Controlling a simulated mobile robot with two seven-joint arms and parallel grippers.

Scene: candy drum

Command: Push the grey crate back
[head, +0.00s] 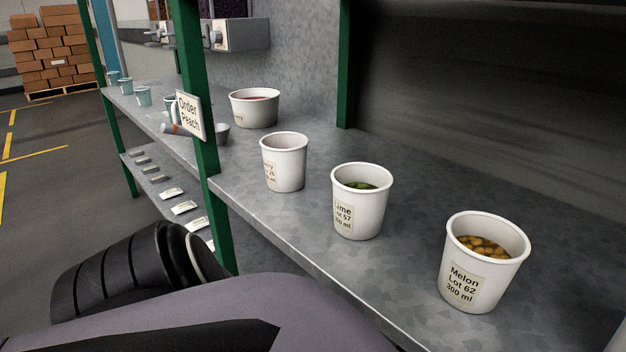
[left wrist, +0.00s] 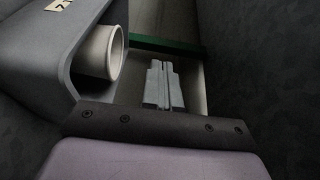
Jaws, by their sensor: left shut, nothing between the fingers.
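I cannot make out a grey crate with certainty in either view. In the left wrist view, a smooth grey body (left wrist: 50,60) with a rounded edge and a small pale label fills the left side; I cannot tell whether it is the crate. A pale round-mouthed thing (left wrist: 103,53) sits against it. My left gripper (left wrist: 163,68) is shut and empty, to the right of that round mouth, with a green bar (left wrist: 168,47) beyond the fingertips. In the head view my arm crosses the bottom and neither gripper shows.
A grey metal shelf (head: 291,235) carries several white tubs, including a lime tub (head: 346,220) and a melon tub (head: 457,288) near its front. A green post (head: 203,160) holds an order sign (head: 189,117). A lower shelf (head: 150,183) holds small pale blocks. Open floor lies left.

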